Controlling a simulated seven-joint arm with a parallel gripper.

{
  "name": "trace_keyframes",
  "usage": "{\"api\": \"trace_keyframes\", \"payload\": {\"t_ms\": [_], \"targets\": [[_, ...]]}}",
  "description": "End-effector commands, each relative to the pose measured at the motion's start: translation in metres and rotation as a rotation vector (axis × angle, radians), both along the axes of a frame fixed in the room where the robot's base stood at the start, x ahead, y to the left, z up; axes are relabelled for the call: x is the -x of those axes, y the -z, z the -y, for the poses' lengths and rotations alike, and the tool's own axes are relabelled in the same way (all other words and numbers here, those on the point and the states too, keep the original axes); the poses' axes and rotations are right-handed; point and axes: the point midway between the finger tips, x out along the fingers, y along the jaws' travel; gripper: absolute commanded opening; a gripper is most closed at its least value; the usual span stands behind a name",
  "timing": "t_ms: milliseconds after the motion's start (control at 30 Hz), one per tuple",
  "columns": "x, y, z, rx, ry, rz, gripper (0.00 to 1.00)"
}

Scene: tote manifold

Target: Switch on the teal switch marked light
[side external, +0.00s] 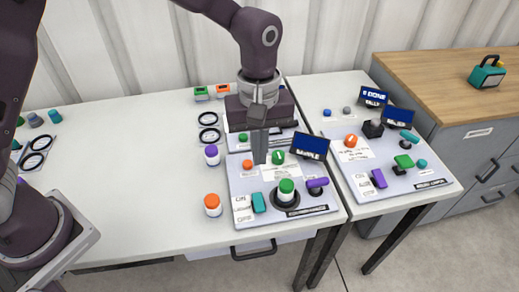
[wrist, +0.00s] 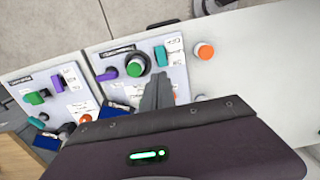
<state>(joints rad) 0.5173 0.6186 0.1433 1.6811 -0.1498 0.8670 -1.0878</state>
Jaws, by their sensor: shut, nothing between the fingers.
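The teal switch (side external: 259,203) sits on the near grey panel (side external: 236,184), beside a white label (side external: 242,209) that reads ON at the top and OFF at the bottom. It also shows in the wrist view (wrist: 161,56), just beyond my fingertips. My gripper (side external: 259,160) is shut and empty, pointing down above the back part of this panel. In the wrist view its fingers (wrist: 161,78) reach toward the switch without visibly touching it. I cannot tell which way the switch is tilted.
A green-topped knob (side external: 286,188), a purple lever (side external: 317,183), an orange button (side external: 247,164) and a small display (side external: 311,146) crowd the same panel. Orange (side external: 213,204) and purple (side external: 211,154) capped jars stand left. A second panel (side external: 430,183) lies right. The table's left middle is clear.

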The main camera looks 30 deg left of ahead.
Motion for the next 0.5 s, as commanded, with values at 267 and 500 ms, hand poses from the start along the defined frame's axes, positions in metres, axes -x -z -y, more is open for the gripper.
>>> {"api": "trace_keyframes", "payload": {"t_ms": [267, 500], "targets": [[0.0, -0.003, 0.0, 0.001, 0.0, 0.001, 0.0], [0.012, -0.004, 0.012, -0.006, 0.004, 0.006, 0.0]]}}
